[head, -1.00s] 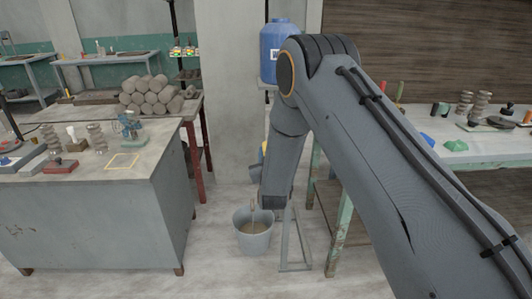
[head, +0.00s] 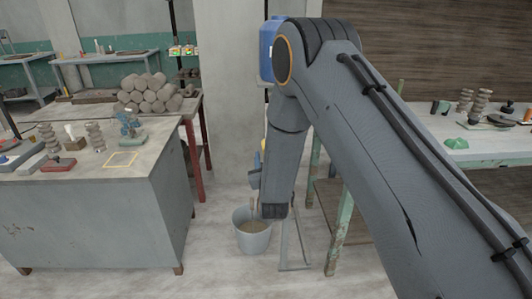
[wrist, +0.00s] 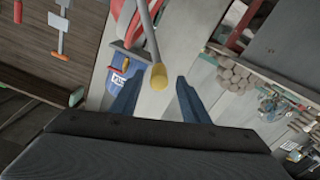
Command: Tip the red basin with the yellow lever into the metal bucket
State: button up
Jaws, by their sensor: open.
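The red basin (wrist: 126,18) shows partly at the top of the wrist view. Its grey lever ends in a yellow knob (wrist: 158,77). My gripper (wrist: 160,76) is open, its two blue fingers on either side of the picture, with the knob between the fingertips. I cannot tell whether either finger touches it. In the head view the metal bucket (head: 252,242) stands upright on the floor with brownish contents, just below the end of my arm. My arm hides the basin in the head view.
A metal frame (head: 293,262) stands on the floor right of the bucket. A blue barrel (head: 267,50) is behind my arm. A grey worktable (head: 95,215) stands at left, and a bench (head: 480,152) at right. Floor between the worktable and bucket is clear.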

jog(key=s, duration=0.3)
jog(key=shift+s+d, duration=0.25)
jog(key=shift+s, duration=0.05)
jog(key=shift+d, duration=0.1)
dwell(2.4)
jog(key=s+d+m+g+h, duration=0.25)
jog(key=s+d+g, duration=0.65)
jog(key=d, duration=0.5)
jog(key=s+d+r+m+g, duration=0.1)
jog(key=s+d+g, duration=0.3)
jog(key=s, duration=0.9)
jog(key=s+d+r+m+g, duration=0.1)
jog(key=s+d+r+g, duration=0.1)
jog(key=s+d+g, duration=0.2)
jog(key=s+d, duration=0.3)
jog(key=s, duration=0.5)
jog(key=shift+s+m, duration=0.35)
